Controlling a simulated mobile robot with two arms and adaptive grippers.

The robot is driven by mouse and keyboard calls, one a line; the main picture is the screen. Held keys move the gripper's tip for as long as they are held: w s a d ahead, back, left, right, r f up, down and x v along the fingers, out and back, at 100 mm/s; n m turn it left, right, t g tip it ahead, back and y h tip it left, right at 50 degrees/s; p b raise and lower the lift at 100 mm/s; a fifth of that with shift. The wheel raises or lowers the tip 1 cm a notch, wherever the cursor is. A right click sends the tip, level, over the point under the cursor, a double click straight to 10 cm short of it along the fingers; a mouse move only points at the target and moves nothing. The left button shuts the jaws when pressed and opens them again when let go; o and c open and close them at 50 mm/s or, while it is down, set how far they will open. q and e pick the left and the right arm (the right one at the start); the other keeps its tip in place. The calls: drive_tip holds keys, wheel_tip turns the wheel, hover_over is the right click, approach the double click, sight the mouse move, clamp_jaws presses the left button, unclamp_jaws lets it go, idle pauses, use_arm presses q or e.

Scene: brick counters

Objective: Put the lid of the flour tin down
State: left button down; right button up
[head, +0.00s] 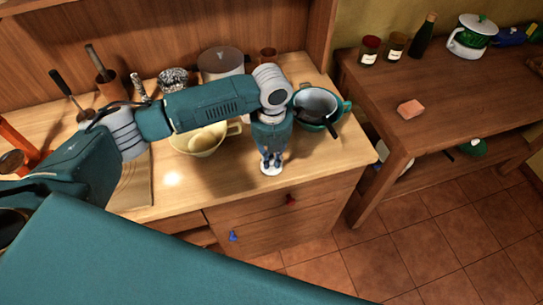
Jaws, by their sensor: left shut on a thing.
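My left gripper (271,159) points down over the front right part of the wooden counter (320,165). It is shut on a small, pale, round thing (271,170), which looks like the lid. The fingers hide much of it, and I cannot tell whether it touches the counter. A wide grey round container (221,63) stands at the back of the counter, partly behind my arm. I cannot tell whether it is the flour tin. My right gripper is not in view.
A cream bowl (203,143) stands left of the gripper. A teal pot (318,117) with a dark-handled utensil stands to the right. A patterned jar (173,79) and brown cup (268,56) are behind. The counter's front right corner is clear. A side table (450,95) stands right.

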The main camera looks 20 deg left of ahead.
sight(271, 159)
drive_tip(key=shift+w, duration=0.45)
use_arm(q)
drive_tip(key=shift+f, duration=0.2)
drive_tip(key=c, duration=1.7)
unclamp_jaws()
drive_tip(key=shift+o, duration=0.2)
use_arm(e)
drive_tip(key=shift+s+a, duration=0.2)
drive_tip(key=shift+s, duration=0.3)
use_arm(q)
wheel_tip(271, 159, up, 12)
drive_tip(key=b, duration=0.3)
drive_tip(key=shift+r, duration=0.2)
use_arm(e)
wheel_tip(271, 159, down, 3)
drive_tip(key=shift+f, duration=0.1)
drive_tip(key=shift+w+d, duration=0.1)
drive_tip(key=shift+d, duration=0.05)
